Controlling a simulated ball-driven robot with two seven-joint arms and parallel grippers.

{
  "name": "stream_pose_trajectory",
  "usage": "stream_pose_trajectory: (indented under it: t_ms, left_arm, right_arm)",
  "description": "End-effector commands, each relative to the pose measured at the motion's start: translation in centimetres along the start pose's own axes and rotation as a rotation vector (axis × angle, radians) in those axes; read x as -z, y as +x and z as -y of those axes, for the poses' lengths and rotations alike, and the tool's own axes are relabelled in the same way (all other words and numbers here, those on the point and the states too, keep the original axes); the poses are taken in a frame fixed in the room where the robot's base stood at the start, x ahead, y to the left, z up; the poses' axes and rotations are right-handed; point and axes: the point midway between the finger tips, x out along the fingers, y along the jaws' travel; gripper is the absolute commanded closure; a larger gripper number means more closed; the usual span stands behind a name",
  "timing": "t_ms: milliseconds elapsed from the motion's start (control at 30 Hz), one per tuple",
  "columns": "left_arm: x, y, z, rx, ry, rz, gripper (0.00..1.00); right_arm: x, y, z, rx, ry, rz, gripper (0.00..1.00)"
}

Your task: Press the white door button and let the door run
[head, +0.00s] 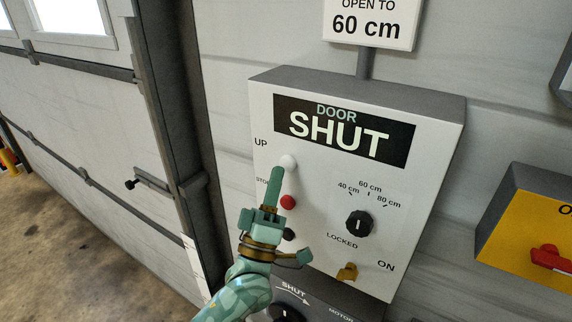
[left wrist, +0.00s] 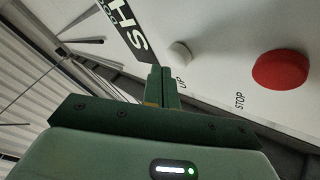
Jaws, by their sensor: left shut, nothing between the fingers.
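The white button (head: 288,161) sits beside the word UP on the white control box (head: 330,275). It also shows in the left wrist view (left wrist: 179,54), just past my fingertips. My left gripper (head: 275,172) is shut and empty, its tips just below the white button in the head view. I cannot tell whether they touch it. The box display (head: 345,132) reads DOOR SHUT. The sectional door (head: 95,130) at the left is down. My right gripper is not in view.
A red STOP button (head: 288,202) sits below the white one, with a dark button (head: 289,235) lower. A black dial (head: 359,224) points near 60 cm, and a brass key (head: 347,272) is by ON. A sign (head: 372,22) reads OPEN TO 60 cm. A yellow box (head: 525,225) is at right.

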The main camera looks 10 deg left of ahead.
Motion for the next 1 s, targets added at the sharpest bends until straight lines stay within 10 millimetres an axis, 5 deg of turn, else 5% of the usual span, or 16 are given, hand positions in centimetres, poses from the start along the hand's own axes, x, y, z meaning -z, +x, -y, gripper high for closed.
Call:
stream_pose_trajectory:
  t_ms: [1000]
  left_arm:
    - [-0.35, 0.51, 0.36, 0.0, 0.0, 0.0, 1.0]
  right_arm:
    - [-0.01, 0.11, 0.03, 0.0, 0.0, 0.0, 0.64]
